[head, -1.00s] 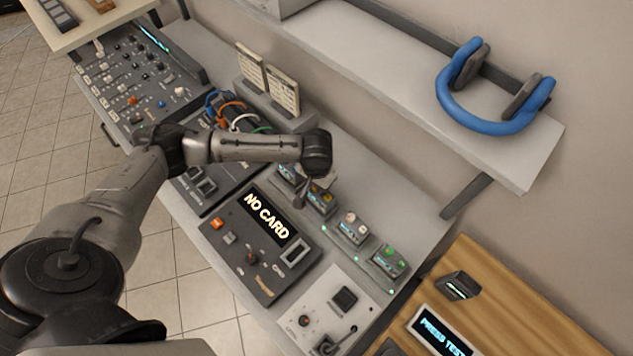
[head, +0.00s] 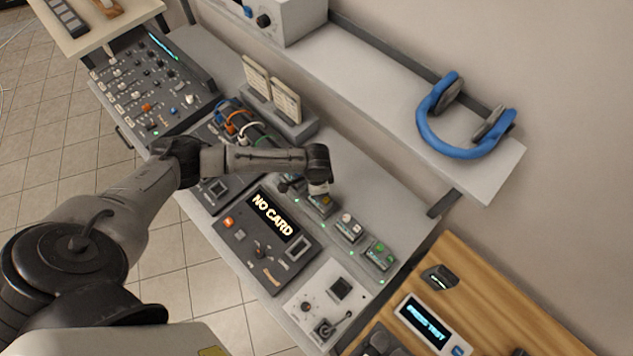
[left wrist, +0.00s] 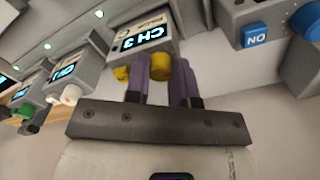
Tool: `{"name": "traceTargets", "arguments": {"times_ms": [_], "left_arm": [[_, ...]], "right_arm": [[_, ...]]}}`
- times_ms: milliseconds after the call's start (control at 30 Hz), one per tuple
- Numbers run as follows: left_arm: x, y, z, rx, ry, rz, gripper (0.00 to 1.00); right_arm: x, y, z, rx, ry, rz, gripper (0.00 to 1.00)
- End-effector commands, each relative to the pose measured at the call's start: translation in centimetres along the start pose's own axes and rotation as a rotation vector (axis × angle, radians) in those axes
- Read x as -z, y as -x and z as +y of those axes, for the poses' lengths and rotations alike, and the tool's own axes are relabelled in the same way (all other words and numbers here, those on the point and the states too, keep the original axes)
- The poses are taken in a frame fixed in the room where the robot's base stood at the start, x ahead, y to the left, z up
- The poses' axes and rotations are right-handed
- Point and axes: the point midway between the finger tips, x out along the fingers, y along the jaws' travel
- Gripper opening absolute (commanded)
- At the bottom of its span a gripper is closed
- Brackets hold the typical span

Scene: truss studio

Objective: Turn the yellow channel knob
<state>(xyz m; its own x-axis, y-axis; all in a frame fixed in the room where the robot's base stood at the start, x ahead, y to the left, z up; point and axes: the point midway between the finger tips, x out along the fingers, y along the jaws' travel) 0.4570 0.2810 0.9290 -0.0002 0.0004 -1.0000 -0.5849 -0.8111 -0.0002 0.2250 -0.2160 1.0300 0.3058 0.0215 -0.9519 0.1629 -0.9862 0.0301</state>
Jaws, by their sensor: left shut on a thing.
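The yellow channel knob (left wrist: 160,67) sits on the front of a small grey box reading CH 3 (left wrist: 138,42) in the left wrist view. My left gripper (left wrist: 161,85) has its purple fingers on either side of the knob and is shut on it. A second yellow part (left wrist: 122,73) shows beside the left finger. In the head view the yellow-marked channel box (head: 321,206) stands on the console, with my left gripper (head: 318,188) right at it and partly covering it. My right gripper is not in view.
Neighbouring channel boxes carry white (head: 348,226) and green (head: 379,254) controls. In the left wrist view, a blue ON button (left wrist: 256,35) sits close right of the fingers. A NO CARD panel (head: 266,238) lies in front. Blue headphones (head: 462,150) rest on the shelf above.

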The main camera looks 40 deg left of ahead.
Motion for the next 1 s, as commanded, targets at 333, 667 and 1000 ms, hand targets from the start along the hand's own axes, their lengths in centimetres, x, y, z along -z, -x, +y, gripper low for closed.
{"name": "traceTargets", "arguments": {"times_ms": [333, 667, 1000], "left_arm": [[0.0, 0.2, 0.0, -0.001, -0.330, 0.000, 0.00], [0.0, 0.1, 0.0, -0.001, -0.628, 0.001, 0.00], [0.0, 0.0, 0.0, -0.001, -0.847, 0.000, 0.00]], "right_arm": [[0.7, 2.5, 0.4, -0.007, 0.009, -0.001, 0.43], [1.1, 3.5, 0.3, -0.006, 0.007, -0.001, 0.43], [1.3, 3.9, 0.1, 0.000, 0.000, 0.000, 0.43]]}}
